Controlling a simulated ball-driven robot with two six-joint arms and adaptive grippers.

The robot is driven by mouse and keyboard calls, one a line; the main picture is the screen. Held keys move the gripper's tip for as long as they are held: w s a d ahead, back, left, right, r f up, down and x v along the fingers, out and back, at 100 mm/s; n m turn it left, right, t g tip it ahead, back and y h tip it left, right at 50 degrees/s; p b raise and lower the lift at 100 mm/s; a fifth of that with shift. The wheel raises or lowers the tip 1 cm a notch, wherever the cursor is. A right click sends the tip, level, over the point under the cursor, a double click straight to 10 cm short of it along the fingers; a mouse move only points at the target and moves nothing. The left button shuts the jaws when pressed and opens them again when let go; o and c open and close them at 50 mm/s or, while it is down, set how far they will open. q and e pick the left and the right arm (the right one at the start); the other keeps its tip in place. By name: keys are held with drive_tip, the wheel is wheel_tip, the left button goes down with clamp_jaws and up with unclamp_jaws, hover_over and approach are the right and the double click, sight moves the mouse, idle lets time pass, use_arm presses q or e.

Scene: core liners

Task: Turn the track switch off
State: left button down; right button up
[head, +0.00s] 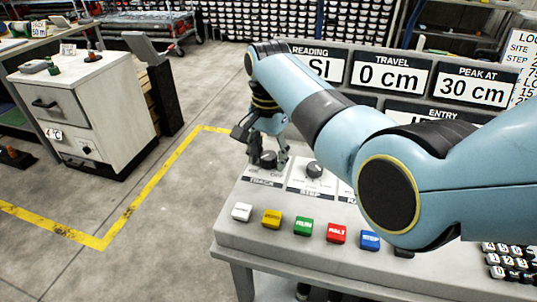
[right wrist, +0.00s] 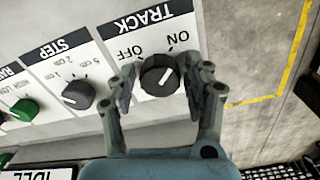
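The track switch (right wrist: 160,76) is a round black knob on a white plate marked TRACK, OFF and ON. In the right wrist view its white pointer line slants up and right, toward the ON side. My right gripper (right wrist: 163,80) is open, with one finger on each side of the knob and small gaps visible between pads and knob. In the head view the right gripper (head: 267,153) reaches down over the track switch (head: 268,159) at the panel's left end. My left gripper is not in view.
The step knob (head: 314,170) sits right of the track switch. A row of colored buttons, including a green one (head: 303,226), runs along the panel's front. Display signs (head: 389,75) stand behind. A white cabinet (head: 85,115) stands at the left beyond open floor.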

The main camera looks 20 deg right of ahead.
drive_tip(key=shift+c, duration=1.2)
drive_tip(key=c, duration=0.6)
drive_tip(key=shift+r+n+p, duration=0.1)
drive_tip(key=shift+n+p, duration=0.2)
drive_tip(key=shift+p, duration=0.1)
drive_tip(key=shift+r+n+p, duration=0.1)
drive_tip(key=shift+n+p, duration=0.8)
drive_tip(key=shift+p, duration=0.1)
drive_tip(key=n+p, duration=0.2)
drive_tip(key=n, duration=0.1)
drive_tip(key=shift+n+p, duration=0.3)
drive_tip(key=shift+n, duration=0.1)
drive_tip(key=n+p, duration=0.2)
drive_tip(key=n, duration=0.3)
drive_tip(key=shift+w, duration=0.1)
drive_tip(key=n+p, duration=0.1)
drive_tip(key=n, duration=0.2)
drive_tip(key=shift+n, duration=1.8)
